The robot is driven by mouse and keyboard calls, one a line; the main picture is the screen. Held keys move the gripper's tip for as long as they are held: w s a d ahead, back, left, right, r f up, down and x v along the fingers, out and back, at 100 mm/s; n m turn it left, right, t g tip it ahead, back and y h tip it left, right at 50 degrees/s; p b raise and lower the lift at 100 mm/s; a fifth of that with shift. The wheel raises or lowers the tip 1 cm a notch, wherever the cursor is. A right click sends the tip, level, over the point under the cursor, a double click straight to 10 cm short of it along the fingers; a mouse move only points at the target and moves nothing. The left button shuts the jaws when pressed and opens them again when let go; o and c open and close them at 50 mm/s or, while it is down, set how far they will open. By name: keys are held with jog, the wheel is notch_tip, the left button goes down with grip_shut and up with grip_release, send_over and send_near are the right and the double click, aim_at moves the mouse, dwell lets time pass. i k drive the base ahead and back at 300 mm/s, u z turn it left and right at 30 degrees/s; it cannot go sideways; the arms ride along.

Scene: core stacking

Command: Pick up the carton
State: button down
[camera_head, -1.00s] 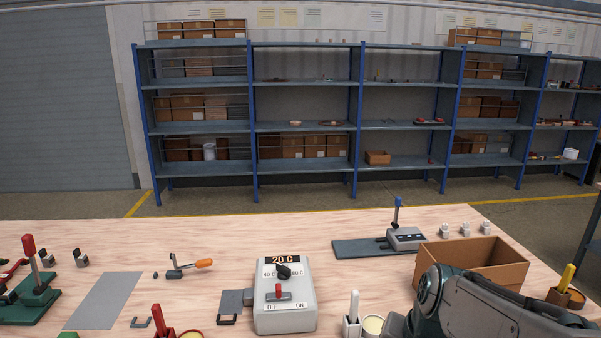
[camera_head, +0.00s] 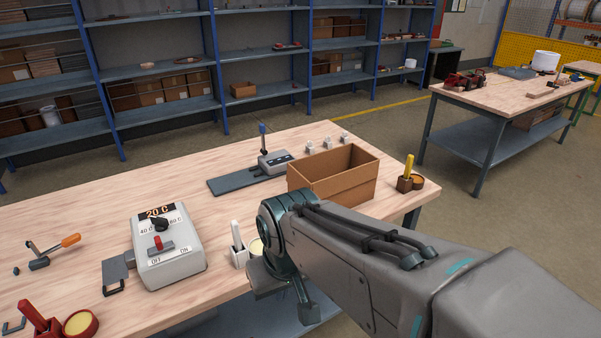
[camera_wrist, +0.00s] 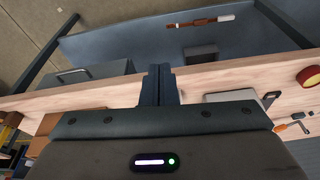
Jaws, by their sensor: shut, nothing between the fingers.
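The carton (camera_head: 330,188) is an open-topped brown box standing upright near the right end of the wooden workbench. My arm passes in front of its lower near side in the head view. A brown patch at the left of the wrist view (camera_wrist: 72,122) looks like the carton, partly hidden behind my gripper's body. My gripper's two fingers (camera_wrist: 158,82) are together and empty in the wrist view, seen against the bench edge and apart from the carton.
A grey control box (camera_head: 168,262) and a white holder (camera_head: 238,252) stand left of my arm. A grey fixture with a lever (camera_head: 272,162) lies behind, left of the carton. A yellow-handled tool in a holder (camera_head: 407,178) stands right of it. A second table (camera_head: 505,92) is farther right.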

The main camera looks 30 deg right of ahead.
aim_at(346, 175)
jog(key=z, duration=0.45)
jog(key=k, duration=0.55)
jog(key=z, duration=1)
jog(key=i, duration=0.95)
jog(key=u, duration=0.6)
jog(key=i, duration=0.35)
jog(key=u, duration=0.4)
